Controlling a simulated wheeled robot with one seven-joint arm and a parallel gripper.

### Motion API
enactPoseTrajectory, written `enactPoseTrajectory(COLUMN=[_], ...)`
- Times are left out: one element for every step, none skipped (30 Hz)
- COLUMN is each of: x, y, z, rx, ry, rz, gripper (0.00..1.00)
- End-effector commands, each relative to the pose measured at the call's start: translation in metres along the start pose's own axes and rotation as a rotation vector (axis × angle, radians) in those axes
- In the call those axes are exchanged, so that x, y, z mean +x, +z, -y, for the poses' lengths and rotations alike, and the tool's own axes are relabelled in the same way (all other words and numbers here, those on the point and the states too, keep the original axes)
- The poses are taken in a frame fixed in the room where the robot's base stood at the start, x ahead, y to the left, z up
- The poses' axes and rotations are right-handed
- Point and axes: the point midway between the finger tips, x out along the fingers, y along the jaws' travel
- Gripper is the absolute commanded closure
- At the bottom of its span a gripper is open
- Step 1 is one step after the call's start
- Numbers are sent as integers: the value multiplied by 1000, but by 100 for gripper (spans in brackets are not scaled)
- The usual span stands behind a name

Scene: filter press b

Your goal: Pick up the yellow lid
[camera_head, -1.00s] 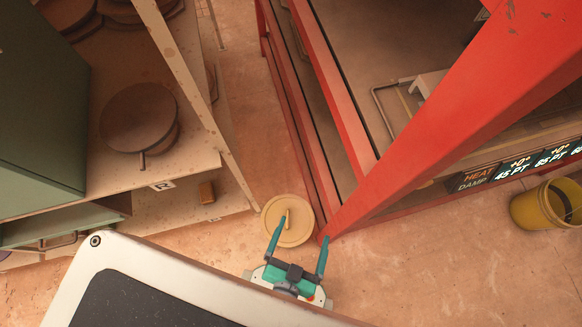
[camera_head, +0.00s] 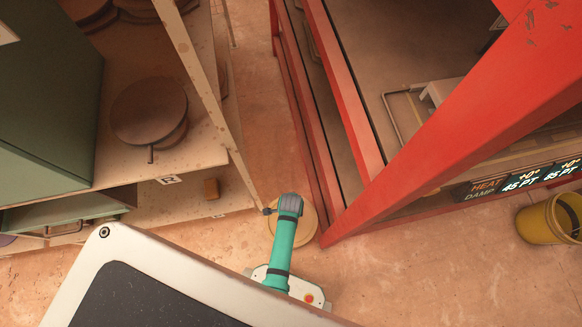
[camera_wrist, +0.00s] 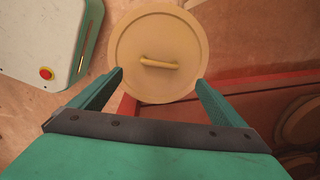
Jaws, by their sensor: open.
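The yellow lid (camera_wrist: 158,88) is a round, pale yellow disc with a bar handle (camera_wrist: 160,63) across its middle. In the head view the lid (camera_head: 310,224) appears to lie on the floor beside the foot of the red frame, and my teal arm covers much of it. My gripper (camera_wrist: 159,77) is open and empty in the wrist view. Its two fingers spread on either side of the lid's lower part in the picture, with the handle beyond the tips. How far the tips are from the lid, I cannot tell. The fingers are not clear in the head view.
The red frame (camera_head: 345,208) stands close at the lid's right. A pale shelf unit (camera_head: 185,195) with round discs (camera_head: 150,108) and a small brown block (camera_head: 211,188) stands at the left. A yellow bucket (camera_head: 540,222) is at the far right.

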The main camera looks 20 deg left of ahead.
Motion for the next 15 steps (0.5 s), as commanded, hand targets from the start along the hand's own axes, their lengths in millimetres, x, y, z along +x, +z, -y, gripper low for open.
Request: enactPoseTrajectory(x=[1,2,3,4,6,10,14,18,24,28,33,39,42,46,50], y=[-2,-3,-4,-4,-4,-4,-4,-4,-4,-4,-4,-4,-4,-4,-4], z=[3,4,4,4,4,4,3,3,3,3,2,2,2,2,2], rx=[18,28,38,43,46,50,51,51,51,50,50,50,49,49,49], ry=[22,32,44,50,55,59,61,60,61,60,60,60,58,59,58], rz=[-2,-3,-4,-4,-4,-5,-5,-5,-5,-5,-4,-4,-4,-4,-4], gripper=[5,5,5,5,5,5,5,5,5,5,5,5,5,5,5])
